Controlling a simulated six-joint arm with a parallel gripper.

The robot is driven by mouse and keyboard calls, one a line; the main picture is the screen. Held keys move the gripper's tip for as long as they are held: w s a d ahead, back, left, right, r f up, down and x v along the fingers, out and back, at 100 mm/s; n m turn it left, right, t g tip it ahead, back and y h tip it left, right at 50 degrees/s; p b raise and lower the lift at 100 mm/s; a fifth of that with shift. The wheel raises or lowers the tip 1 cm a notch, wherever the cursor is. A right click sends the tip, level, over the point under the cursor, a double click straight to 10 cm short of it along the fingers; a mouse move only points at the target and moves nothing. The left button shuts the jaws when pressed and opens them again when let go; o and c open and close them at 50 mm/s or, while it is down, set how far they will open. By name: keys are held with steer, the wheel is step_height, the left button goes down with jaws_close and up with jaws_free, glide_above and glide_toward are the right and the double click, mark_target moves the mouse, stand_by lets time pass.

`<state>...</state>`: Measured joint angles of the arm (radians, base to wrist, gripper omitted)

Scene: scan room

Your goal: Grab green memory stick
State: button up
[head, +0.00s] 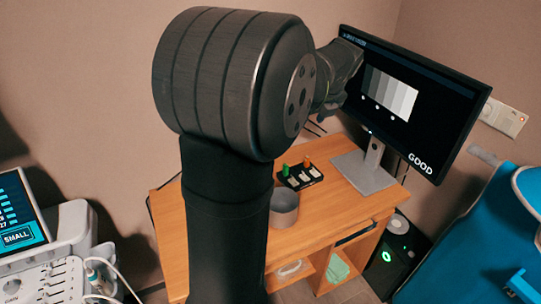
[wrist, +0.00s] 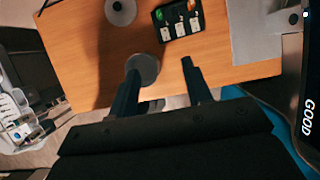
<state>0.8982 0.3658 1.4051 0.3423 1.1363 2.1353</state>
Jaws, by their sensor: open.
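The green memory stick (head: 286,170) stands upright at the left end of a small black holder (head: 301,184) on the wooden desk. An orange stick (head: 307,161) stands at the holder's other end. In the wrist view the holder (wrist: 178,30) is near the top edge, with the green stick (wrist: 159,14) at its left. My gripper (wrist: 160,67) is open and empty, its two fingers spread, over the desk and short of the holder in the picture. In the head view my arm hides the fingers.
A grey round cup (head: 284,210) stands near the holder; in the wrist view it shows behind the left fingertip. A monitor (head: 440,120) reading GOOD stands on a grey base (head: 362,174) right of the holder. A grey round object (wrist: 120,10) lies left of the holder. Bare desk (wrist: 85,50) shows at left.

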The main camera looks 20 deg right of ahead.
steer(key=w+a+f+n+g+h, duration=0.2)
steer(key=w+a+f+n, duration=0.1)
steer(key=w+f+n, duration=0.5)
steer(key=w+a+f+n+g+h, duration=0.2)
steer(key=w+a+f+n, duration=0.25)
steer(key=n, duration=0.65)
steer(key=x, duration=0.8)
steer(key=d+x, duration=0.1)
steer(key=x, duration=0.3)
steer(key=shift+s, duration=0.15)
steer(key=shift+h, duration=0.3)
steer(key=shift+x, duration=2.85)
steer(key=shift+d+r, duration=0.1)
jaws_close()
